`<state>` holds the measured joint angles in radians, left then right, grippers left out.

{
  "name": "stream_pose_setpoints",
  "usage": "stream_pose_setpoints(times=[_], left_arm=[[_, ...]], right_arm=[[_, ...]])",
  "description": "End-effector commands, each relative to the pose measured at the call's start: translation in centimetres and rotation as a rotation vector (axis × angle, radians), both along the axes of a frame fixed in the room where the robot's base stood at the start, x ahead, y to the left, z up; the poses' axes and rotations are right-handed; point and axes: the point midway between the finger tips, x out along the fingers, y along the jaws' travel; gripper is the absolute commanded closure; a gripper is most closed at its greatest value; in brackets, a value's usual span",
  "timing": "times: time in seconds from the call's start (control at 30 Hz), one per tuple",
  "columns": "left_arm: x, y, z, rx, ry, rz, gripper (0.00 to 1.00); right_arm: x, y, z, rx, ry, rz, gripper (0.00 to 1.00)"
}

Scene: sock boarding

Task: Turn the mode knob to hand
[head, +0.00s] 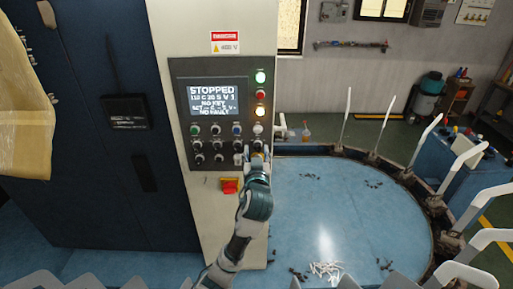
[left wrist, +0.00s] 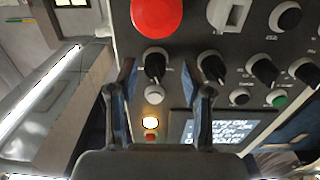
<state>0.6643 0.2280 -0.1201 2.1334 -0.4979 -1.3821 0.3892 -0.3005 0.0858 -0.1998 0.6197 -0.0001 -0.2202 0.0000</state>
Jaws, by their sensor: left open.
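The control panel (head: 222,112) is on the front of the cream machine column. Its screen reads STOPPED, NO KEY and NO FAULT. My left gripper (head: 256,150) is at the panel's lower right corner and hides some controls there. In the left wrist view, my left gripper (left wrist: 160,84) is open, its fingers on either side of a black knob (left wrist: 155,66) with a pale pointer line. I cannot tell whether the fingers touch it. Another black knob (left wrist: 212,67) is just right of the fingers. The labels are too blurred to tell which is the mode knob.
A big red button (left wrist: 156,18) is close above the fingers in the left wrist view. A red switch (head: 230,186) is below the panel. A round blue table (head: 345,220) with small white pieces is to the right, ringed by upright white boards (head: 386,116).

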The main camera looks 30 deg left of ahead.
Motion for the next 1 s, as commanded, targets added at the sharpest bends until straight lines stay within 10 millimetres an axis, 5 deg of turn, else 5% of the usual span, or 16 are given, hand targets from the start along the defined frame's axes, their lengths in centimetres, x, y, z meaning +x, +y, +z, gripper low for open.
stream_pose_setpoints(times=[0.4, 0.6, 1.0], left_arm=[[0.9, 0.4, 0.0, 0.000, 0.000, -0.001, 0.50], [0.9, 0.5, -0.1, 0.000, 0.000, -0.002, 0.98], [1.1, 0.5, -0.4, -0.159, -0.092, -0.002, 1.00]], right_arm=[[0.0, 1.1, 0.2, 0.013, 0.000, -0.004, 0.58], [0.1, 0.5, 0.2, 0.005, -0.001, -0.002, 0.58], [0.0, 0.3, -0.9, 0.003, 0.000, -0.001, 0.58]])
